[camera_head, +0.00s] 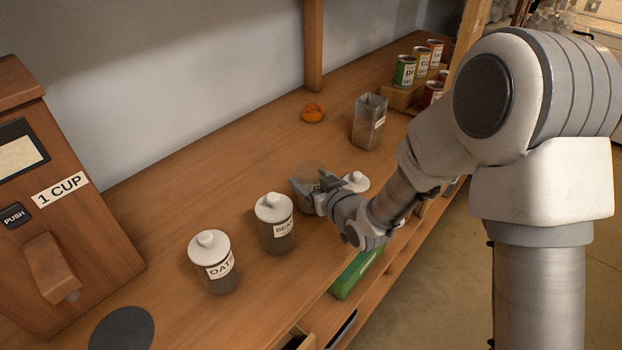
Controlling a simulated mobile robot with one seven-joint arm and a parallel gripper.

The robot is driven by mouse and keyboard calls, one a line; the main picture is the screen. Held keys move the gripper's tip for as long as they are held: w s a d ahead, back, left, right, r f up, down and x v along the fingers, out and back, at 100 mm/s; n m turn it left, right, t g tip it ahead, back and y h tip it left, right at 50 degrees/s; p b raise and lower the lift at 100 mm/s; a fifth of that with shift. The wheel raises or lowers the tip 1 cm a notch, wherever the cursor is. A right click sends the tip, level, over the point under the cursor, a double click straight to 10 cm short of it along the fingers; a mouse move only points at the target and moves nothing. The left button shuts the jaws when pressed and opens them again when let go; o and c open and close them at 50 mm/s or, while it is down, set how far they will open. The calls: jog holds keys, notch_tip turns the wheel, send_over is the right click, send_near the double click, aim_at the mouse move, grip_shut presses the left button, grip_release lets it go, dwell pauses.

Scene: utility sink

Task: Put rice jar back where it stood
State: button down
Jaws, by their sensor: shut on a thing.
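My gripper (320,193) is shut on a jar (304,198) near the counter's front edge, to the right of the beans jar. The jar is partly hidden by the fingers, and its label is mostly covered, so I cannot read it fully. A tan round patch (311,170) shows at its top; I cannot tell if it is the jar's open top or something behind. A white knobbed lid (356,182) shows just right of the fingers, partly behind my wrist; I cannot tell what it sits on. I cannot tell whether the held jar touches the counter.
The beans jar (276,230) and oats jar (214,268) stand lidded to the left. A wooden dispenser (60,215) and dark disc (122,329) are far left. A green box (356,273) sits below.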

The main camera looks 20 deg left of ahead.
jog(key=shift+f, duration=0.15)
grip_release()
jog(key=shift+r, duration=0.2)
jog(key=p+v, duration=0.1)
jog(key=v, duration=1.1)
jog(key=shift+p, duration=0.35)
jog(key=shift+w+d, duration=0.1)
